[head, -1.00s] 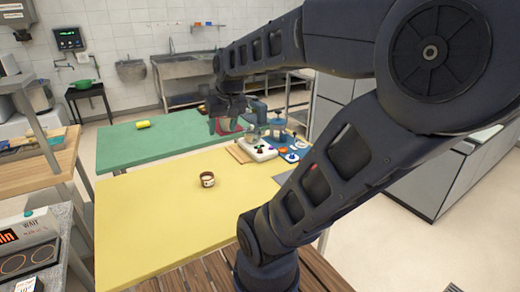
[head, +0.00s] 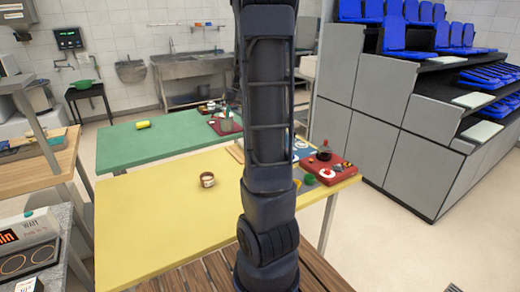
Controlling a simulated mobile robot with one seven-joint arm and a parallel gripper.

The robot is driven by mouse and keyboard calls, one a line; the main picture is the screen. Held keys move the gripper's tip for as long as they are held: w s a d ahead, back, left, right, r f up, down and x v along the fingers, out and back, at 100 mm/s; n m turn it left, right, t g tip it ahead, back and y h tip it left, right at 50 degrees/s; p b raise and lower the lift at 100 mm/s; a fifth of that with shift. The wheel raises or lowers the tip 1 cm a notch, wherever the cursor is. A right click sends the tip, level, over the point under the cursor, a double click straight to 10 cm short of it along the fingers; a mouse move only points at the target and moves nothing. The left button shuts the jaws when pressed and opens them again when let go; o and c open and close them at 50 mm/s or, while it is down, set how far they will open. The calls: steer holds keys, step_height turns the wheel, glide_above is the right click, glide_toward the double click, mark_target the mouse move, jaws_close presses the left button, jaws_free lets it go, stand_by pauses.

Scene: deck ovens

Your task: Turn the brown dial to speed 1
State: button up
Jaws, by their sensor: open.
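I cannot make out a brown dial. A red control panel (head: 328,168) with small knobs and buttons lies at the right end of the yellow table (head: 150,215). A green round knob (head: 309,179) shows at its left edge. A blue panel (head: 301,148) is partly hidden behind my arm. Another red panel (head: 222,127) with small parts on it lies at the right end of the green table (head: 165,140). My arm stands upright in the middle and runs out of the top of the picture. My gripper is not in view.
A yellow sponge (head: 143,124) lies on the green table. A grey tiered stand with blue seats (head: 410,40) is at right. A steel sink (head: 190,70) is behind.

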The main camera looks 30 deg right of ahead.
steer(key=w+d+f+m+g+h, duration=0.1)
steer(key=w+d+f, duration=0.5)
steer(key=d+f, duration=0.25)
steer(key=w+d+f+m+g+h, duration=0.1)
steer(key=w+d+f, duration=0.5)
steer(key=d+f, duration=0.3)
steer(key=f, duration=0.3)
steer(key=d+f, duration=0.1)
steer(key=f, duration=0.5)
steer(key=shift+s+d+f, duration=0.15)
steer(key=shift+d+f, duration=0.05)
steer(key=shift+f, duration=0.2)
steer(key=c, duration=1)
steer(key=shift+o, duration=0.2)
